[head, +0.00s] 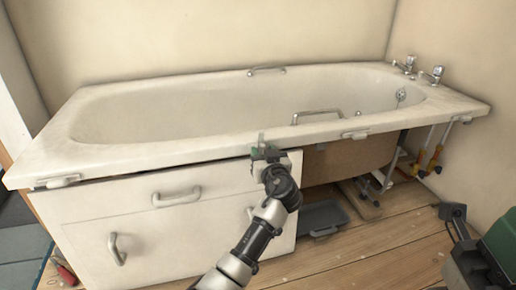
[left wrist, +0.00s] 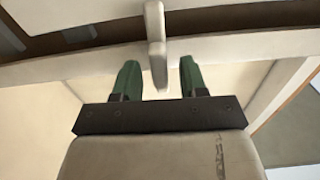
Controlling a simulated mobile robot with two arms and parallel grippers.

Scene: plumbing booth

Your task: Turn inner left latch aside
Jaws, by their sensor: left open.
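The inner left latch (left wrist: 155,40) is a pale, narrow bar at the top middle of the left wrist view. It hangs down from the rim across the panel's top edge, its lower end between my green fingertips. My left gripper (left wrist: 158,80) is open around that end, with a gap on each side. In the head view my left gripper (head: 264,151) is at the tub rim, above the right end of the white front panel (head: 85,222). There it largely hides the latch.
More latches sit under the bathtub (head: 150,145) rim, at the far left (head: 58,181) and right of my gripper (head: 355,134). A grey tray (head: 322,214) lies on the wooden floor, below the open underside.

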